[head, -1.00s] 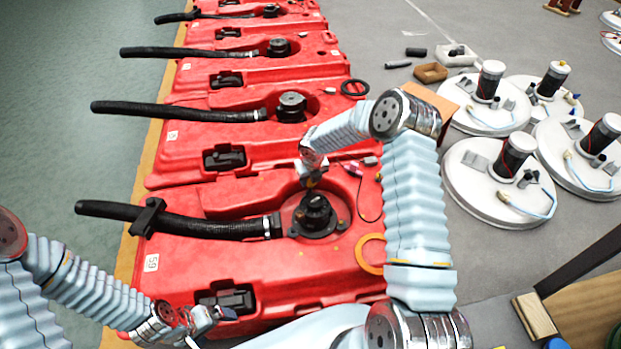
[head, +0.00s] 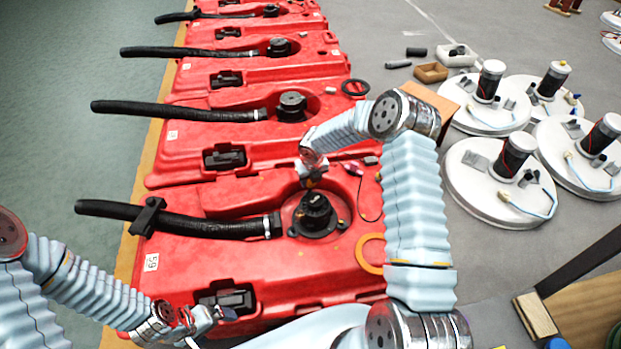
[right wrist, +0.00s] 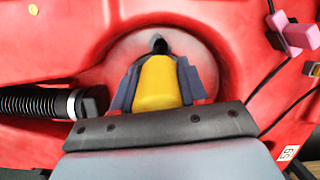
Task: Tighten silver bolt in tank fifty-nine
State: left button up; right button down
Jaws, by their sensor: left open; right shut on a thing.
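Tank fifty-nine (head: 190,270) is the red tank nearest me, with its label (head: 152,262) at the left. A black fitting (head: 315,213) stands in its round recess, with a black hose on its left. My right gripper (head: 312,180) is just behind and above this fitting. In the right wrist view the gripper (right wrist: 158,90) is shut on a yellow-handled tool (right wrist: 158,82) with a dark tip, over the grey round recess (right wrist: 120,50). I cannot make out the silver bolt. My left gripper (head: 213,315) is open and empty near the black latch.
More red tanks (head: 240,90) with black hoses run toward the back. An orange ring (head: 370,254) lies on tank fifty-nine. White round lids (head: 498,182) with black cylinders stand at the right. Pink clips (right wrist: 293,35) and a thin cable lie beside the recess.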

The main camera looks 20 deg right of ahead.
jog(key=shift+s+d, duration=0.1)
dwell(0.7)
jog(key=shift+r+p, duration=0.95)
jog(key=shift+r, duration=1.5)
